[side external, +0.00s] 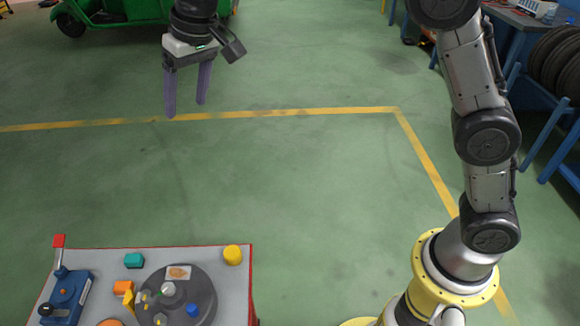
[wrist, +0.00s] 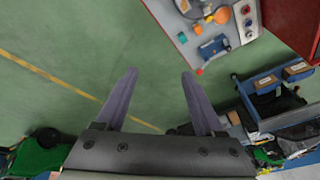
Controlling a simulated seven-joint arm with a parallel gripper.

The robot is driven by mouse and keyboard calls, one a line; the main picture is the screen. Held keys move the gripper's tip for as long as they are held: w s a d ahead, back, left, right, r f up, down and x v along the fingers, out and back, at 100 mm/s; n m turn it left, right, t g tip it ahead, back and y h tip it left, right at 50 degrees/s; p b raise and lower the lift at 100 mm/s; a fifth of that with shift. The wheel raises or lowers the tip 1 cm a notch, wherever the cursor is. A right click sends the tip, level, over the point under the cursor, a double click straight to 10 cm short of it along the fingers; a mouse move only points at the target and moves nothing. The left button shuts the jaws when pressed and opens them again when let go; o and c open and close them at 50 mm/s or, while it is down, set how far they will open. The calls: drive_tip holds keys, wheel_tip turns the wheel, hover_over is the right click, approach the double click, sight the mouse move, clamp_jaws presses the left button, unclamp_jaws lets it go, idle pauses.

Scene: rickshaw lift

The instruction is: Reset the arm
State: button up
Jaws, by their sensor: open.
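My gripper (side external: 187,100) hangs high over the green floor in the upper left of the side external view. Its two purple-grey fingers point down and stand apart, with nothing between them. In the wrist view my gripper (wrist: 157,75) also shows open and empty, with bare floor between the fingers. It is well clear of the grey-topped work table (side external: 225,285), which stands at the lower left of the side external view.
The table carries a dark round disc (side external: 200,285), a blue device with a red-tipped lever (side external: 68,295), a yellow cylinder (side external: 232,255) and a teal block (side external: 134,260). A green vehicle (side external: 120,12) stands at the back. Tires (side external: 560,60) sit on a blue rack at right.

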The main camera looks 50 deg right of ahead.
drive_tip(key=s+d+r+m+t, duration=0.1)
drive_tip(key=s+d+r, duration=0.3)
drive_tip(key=s+d, duration=0.45)
drive_tip(key=s+d+r+m+t, duration=0.1)
drive_tip(key=s+d+r, duration=0.3)
drive_tip(key=s+d, duration=0.4)
drive_tip(key=s+d+f, duration=0.2)
drive_tip(key=s+f, duration=0.4)
drive_tip(key=s, duration=0.2)
drive_tip(key=s+d+f+n+h, duration=0.1)
drive_tip(key=s+d+f, duration=0.1)
drive_tip(key=s+f, duration=0.5)
drive_tip(key=shift+s+f, duration=0.15)
drive_tip(key=shift+s, duration=0.75)
drive_tip(key=shift+n, duration=0.4)
